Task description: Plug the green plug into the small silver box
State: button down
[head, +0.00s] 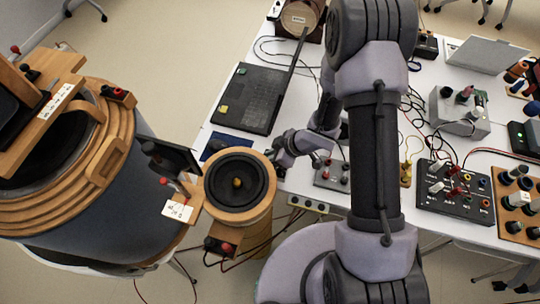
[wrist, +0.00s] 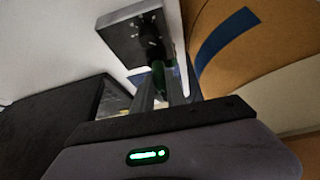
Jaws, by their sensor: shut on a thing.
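My gripper (wrist: 161,82) is shut on the green plug (wrist: 157,71), which shows as a dark green shape between the fingers in the wrist view. In the head view my gripper (head: 279,152) is beside the upper right rim of the small round wooden speaker, near the table's front edge. The plug is too small to make out there, and I cannot surely identify the box.
The round speaker (head: 238,184) stands close against my gripper's left. A grey terminal box (head: 325,174) with red knobs sits right of the gripper. Control boxes (head: 455,190) and loose cables crowd the table's right.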

jog(key=shift+f, duration=0.35)
dwell(0.3)
jog(key=c, duration=0.9)
grip_release()
jog(key=shift+o, duration=0.2)
notch_tip(320, 180, up, 5)
jog(key=p, duration=0.4)
